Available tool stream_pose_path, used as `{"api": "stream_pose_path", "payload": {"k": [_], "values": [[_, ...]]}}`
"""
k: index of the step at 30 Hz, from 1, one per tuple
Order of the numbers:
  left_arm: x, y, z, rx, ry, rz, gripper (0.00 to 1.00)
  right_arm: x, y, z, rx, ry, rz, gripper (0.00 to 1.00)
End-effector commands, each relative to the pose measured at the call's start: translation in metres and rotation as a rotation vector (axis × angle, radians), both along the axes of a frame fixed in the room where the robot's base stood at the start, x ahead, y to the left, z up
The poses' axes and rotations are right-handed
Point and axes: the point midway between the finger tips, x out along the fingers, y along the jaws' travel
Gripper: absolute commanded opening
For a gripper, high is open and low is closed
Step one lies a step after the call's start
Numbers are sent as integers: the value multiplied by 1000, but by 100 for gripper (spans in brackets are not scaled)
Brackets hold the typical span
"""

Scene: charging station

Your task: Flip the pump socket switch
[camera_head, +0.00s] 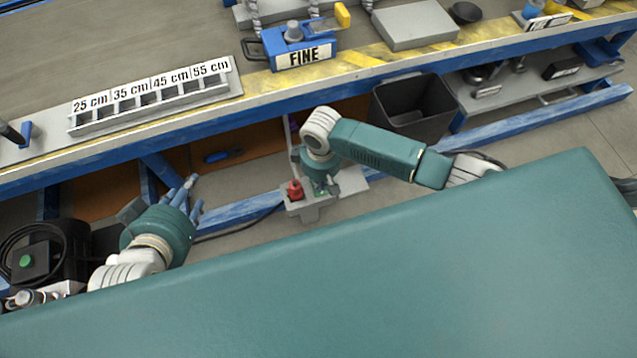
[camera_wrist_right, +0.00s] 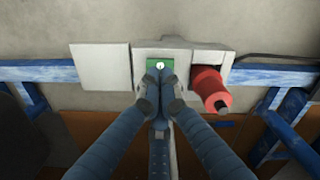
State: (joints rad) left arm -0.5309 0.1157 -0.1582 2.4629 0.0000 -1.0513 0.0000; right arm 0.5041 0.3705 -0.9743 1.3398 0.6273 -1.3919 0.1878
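The pump socket is a light grey box (camera_head: 308,207) low by the blue frame; it also shows in the right wrist view (camera_wrist_right: 190,60). A green switch with a small white spot (camera_wrist_right: 160,64) is on its face. A red plug (camera_head: 295,189) sits beside the switch and also shows in the right wrist view (camera_wrist_right: 211,90). My right gripper (camera_wrist_right: 160,82) is shut, its fingertips together right at the edge of the switch. Whether they touch it, I cannot tell. My left gripper (camera_head: 187,197) is open and empty, well left of the socket.
The workbench (camera_head: 150,150) with its blue frame runs behind the socket. A black machine with a green button (camera_head: 27,261) and hose is at the lower left. A blue-handled tool (camera_head: 223,156) lies under the bench.

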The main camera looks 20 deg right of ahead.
Motion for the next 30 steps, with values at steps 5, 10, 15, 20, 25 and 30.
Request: {"api": "stream_pose_path", "payload": {"k": [5, 10, 15, 20, 25, 30], "values": [[-11, 4, -9, 13, 58, 4, 40, 0, 0, 3, 0, 0, 0, 0], [-22, 8, -17, 24, 111, 8, 40, 0, 0, 5, 0, 0, 0, 0], [-34, 12, -24, 36, 166, 12, 40, 0, 0, 6, 0, 0, 0, 0], [-45, 16, -31, 48, 218, 16, 40, 0, 0, 8, 0, 0, 0, 0], [-57, 20, -34, 58, 268, 20, 40, 0, 0, 13, 0, 0, 0, 0], [-69, 24, -37, 70, 320, 24, 40, 0, 0, 16, 1, 1, 0, 0]]}}
